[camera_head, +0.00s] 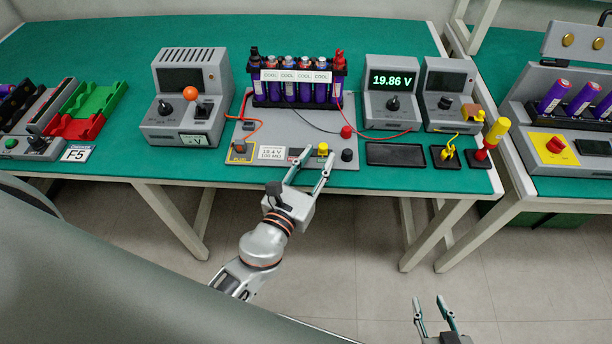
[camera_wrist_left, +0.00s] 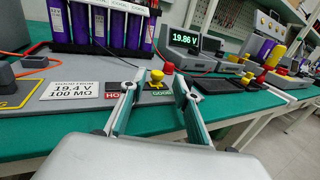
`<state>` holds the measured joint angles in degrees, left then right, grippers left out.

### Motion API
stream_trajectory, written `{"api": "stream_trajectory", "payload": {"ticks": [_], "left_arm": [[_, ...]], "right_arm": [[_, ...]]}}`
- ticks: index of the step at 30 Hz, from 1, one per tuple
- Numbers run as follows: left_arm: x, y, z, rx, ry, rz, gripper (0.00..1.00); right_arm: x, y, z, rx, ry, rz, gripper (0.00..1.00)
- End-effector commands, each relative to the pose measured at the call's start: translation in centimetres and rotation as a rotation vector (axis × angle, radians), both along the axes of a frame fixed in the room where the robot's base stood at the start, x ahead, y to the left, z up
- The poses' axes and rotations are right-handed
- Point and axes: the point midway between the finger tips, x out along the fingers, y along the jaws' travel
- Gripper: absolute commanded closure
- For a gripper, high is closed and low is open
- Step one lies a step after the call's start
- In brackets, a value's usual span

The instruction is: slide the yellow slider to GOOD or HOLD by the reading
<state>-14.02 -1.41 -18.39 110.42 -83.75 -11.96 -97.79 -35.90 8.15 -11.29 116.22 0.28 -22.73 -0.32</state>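The yellow slider (camera_head: 322,149) is a small knob at the front of the grey test panel. It also shows in the left wrist view (camera_wrist_left: 157,76), behind the green GOOD label (camera_wrist_left: 160,93); the red HOLD label (camera_wrist_left: 113,95) lies left of it, partly hidden by a finger. My left gripper (camera_head: 316,160) is open, with its fingers pointing at the slider, one on either side; contact cannot be told. The meter (camera_head: 392,80) reads 19.86 V. The card (camera_head: 271,154) reads 19.4 V, 100 MΩ. My right gripper (camera_head: 430,304) is open and empty, low over the floor.
A battery rack (camera_head: 297,95) stands behind the slider, with red and black wires. A red knob (camera_head: 346,132) and a black knob (camera_head: 347,155) are right of the slider. A black tray (camera_head: 396,154) lies farther right.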

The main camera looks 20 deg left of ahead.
Motion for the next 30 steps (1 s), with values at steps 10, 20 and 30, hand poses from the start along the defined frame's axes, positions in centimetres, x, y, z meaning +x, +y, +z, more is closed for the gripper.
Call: {"api": "stream_trajectory", "payload": {"ticks": [10, 20, 30], "left_arm": [[-5.9, 0.6, -0.1, 0.003, 0.002, -0.002, 0.69], [-7.0, 0.7, 0.0, -0.001, -0.001, -0.002, 0.69], [-7.0, 0.7, 0.0, -0.001, -0.001, -0.001, 0.69]], "right_arm": [[0.1, 0.0, 0.1, 0.001, -0.002, -0.001, 0.68], [0.1, 0.0, 0.1, 0.001, -0.002, -0.001, 0.68], [0.1, 0.0, 0.1, 0.001, -0.003, -0.002, 0.68]]}}
